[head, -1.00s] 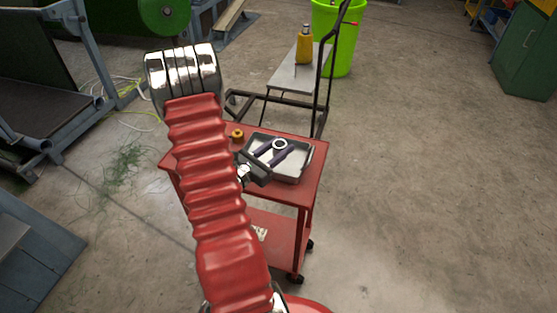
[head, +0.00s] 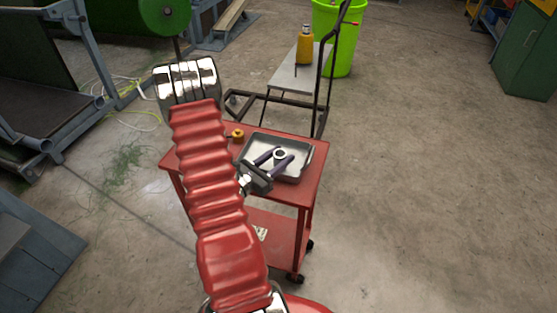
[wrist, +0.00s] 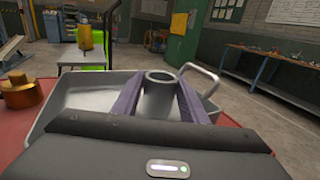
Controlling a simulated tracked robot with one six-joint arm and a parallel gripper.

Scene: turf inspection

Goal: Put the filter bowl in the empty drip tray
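The filter bowl, a grey metal cylinder with an open top (head: 279,154), stands upright between the two purple fingers of my gripper (head: 273,159). In the wrist view the bowl (wrist: 159,95) has a finger against each side, so my gripper (wrist: 158,103) is shut on it. The drip tray (head: 309,164), a shallow grey metal pan, lies under the bowl and fingers on the red cart. Its pale wall shows in the wrist view (wrist: 75,102). I cannot tell whether the bowl's base touches the tray floor; my gripper hides it.
A brass-coloured round part (head: 238,134) stands on the red cart (head: 310,184) left of the tray. Behind are a grey trolley with a yellow bottle (head: 304,48) and a bright green bin (head: 343,45). Open concrete floor lies to the right.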

